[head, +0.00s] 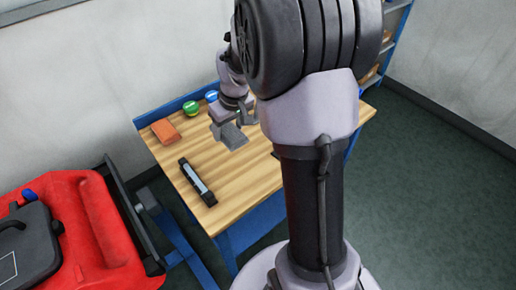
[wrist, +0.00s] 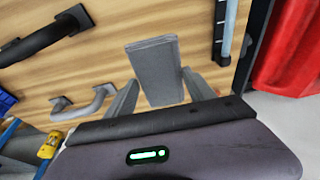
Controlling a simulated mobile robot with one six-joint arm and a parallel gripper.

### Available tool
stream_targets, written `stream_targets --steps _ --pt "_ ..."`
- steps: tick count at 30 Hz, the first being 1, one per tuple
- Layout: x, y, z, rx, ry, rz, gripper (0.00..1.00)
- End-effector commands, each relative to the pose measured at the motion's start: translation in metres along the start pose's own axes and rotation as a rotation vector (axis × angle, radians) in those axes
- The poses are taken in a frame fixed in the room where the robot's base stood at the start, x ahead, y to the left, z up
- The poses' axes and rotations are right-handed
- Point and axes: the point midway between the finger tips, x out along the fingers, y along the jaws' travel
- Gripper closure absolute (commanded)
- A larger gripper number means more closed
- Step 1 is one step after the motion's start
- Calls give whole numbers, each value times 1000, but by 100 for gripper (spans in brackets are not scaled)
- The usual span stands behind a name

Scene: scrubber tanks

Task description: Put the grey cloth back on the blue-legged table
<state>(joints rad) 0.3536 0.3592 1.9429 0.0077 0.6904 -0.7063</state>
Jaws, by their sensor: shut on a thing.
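The grey cloth (wrist: 155,68) looks like a flat folded rectangle and sits between the two fingers of my gripper (wrist: 160,97) in the wrist view. In the head view the cloth (head: 234,137) hangs below my gripper (head: 234,121), over the wooden top of the blue-legged table (head: 235,185). My gripper is shut on the cloth. I cannot tell whether the cloth's lower end touches the tabletop. My own arm hides the table's right part in the head view.
On the table are an orange block (head: 165,131), a green round item (head: 191,108), a blue one (head: 211,96) and a black bar-shaped tool (head: 197,182). The wrist view shows a grey handle (wrist: 85,106) and a black curved part (wrist: 45,40). A red machine (head: 95,225) stands left.

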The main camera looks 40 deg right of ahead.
Motion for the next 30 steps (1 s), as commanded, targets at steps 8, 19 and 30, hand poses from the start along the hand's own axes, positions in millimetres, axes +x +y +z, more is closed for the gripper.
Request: stream_targets --steps 8,19,30 --pt "58 0 17 0 -4 -2 75" --pt "95 0 26 0 0 0 75" --pt "98 0 27 0 -1 -1 16"
